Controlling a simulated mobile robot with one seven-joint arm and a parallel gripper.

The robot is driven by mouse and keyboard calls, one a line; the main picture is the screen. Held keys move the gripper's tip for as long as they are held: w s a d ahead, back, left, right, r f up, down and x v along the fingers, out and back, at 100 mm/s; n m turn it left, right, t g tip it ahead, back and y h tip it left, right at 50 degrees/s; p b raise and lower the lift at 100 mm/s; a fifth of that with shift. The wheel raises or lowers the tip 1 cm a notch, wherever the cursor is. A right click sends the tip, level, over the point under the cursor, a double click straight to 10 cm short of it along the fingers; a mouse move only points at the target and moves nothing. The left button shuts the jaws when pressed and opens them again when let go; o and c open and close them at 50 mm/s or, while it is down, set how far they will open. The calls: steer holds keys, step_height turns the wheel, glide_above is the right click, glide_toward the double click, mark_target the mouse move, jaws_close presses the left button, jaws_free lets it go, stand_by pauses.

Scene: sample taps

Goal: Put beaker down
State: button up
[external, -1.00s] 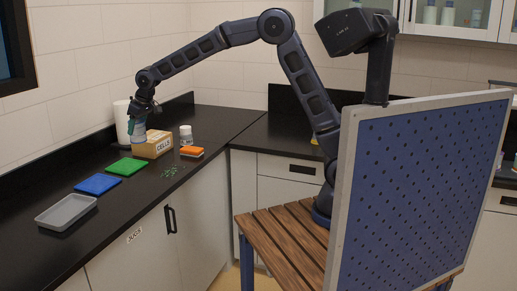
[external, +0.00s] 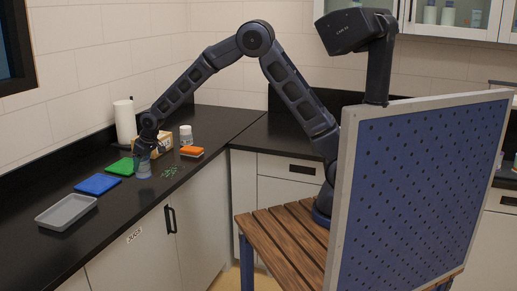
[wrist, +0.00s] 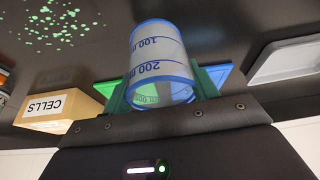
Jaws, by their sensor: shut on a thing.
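My gripper (external: 144,152) is shut on the beaker (external: 144,169), holding it upright at the counter, just right of the green mat (external: 120,166). Whether the beaker's base touches the counter I cannot tell. In the wrist view the beaker (wrist: 158,45) is clear with blue rims and blue volume marks, and sits between the gripper's green fingers (wrist: 160,92). The green mat shows partly behind it there.
The CELLS box (external: 166,141) stands behind the beaker. Green specks (external: 172,171) are scattered to its right, with an orange sponge (external: 191,151) and white bottle (external: 186,135) beyond. A blue mat (external: 97,184) and grey tray (external: 66,210) lie left. A paper roll (external: 125,121) stands behind.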

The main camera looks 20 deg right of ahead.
mark_target(143, 169)
steer(key=shift+f, duration=1.65)
steer(key=shift+f, duration=0.1)
steer(key=o, duration=0.9)
steer(key=shift+o, duration=0.2)
steer(key=v, duration=1.2)
steer(key=shift+a, duration=0.1)
